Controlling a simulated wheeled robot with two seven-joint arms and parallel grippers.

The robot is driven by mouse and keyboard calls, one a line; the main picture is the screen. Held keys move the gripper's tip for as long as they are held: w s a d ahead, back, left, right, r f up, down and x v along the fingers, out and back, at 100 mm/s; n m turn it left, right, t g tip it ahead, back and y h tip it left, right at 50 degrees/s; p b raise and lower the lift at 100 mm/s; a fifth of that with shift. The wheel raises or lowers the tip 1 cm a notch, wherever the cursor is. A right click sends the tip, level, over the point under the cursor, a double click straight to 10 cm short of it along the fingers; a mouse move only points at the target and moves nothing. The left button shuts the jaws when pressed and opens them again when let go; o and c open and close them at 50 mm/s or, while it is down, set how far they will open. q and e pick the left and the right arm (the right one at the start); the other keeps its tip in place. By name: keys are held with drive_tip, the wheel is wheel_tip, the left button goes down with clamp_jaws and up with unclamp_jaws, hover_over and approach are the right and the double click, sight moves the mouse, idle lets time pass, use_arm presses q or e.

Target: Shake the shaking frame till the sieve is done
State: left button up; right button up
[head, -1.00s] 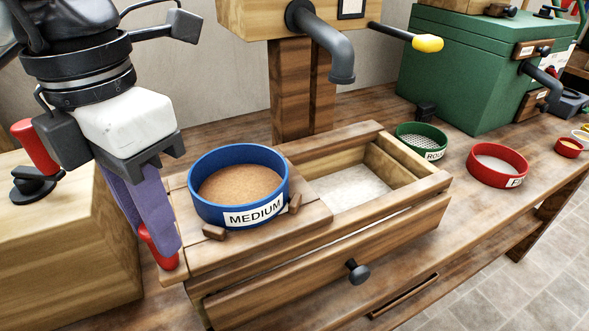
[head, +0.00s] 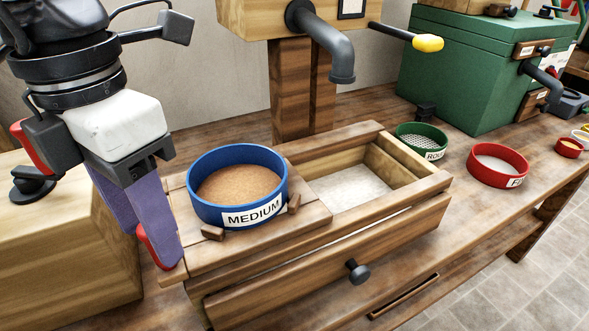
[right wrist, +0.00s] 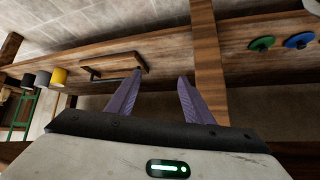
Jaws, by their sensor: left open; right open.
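The shaking frame (head: 215,255) is a wooden tray on the bench. The blue sieve labelled MEDIUM (head: 197,211) sits on it, between wooden blocks, with a layer of brown meal inside. Beside the sieve, the open box section holds pale flour (head: 350,190). My left gripper (head: 150,245), with purple fingers, is at the frame's left end, around or beside a red handle (head: 146,246). A finger hides much of that handle; contact cannot be told. My right gripper (right wrist: 158,88) is open and empty in the right wrist view.
A green sieve (head: 421,140) and a red sieve (head: 497,165) stand to the right on the bench. A grey spout (head: 335,50) hangs above the frame. A wooden box (head: 70,250) is at left. A green chest (head: 470,70) stands at back right.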

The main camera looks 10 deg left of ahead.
use_arm(q)
drive_tip(key=shift+r, duration=0.1)
wheel_tip(320, 180, up, 4)
drive_tip(key=p, duration=0.4)
wheel_tip(320, 180, up, 5)
drive_tip(key=p, duration=0.4)
drive_tip(key=shift+p, duration=0.35)
use_arm(e)
wheel_tip(320, 180, up, 8)
drive_tip(key=shift+f, duration=0.15)
drive_tip(key=shift+s, duration=0.15)
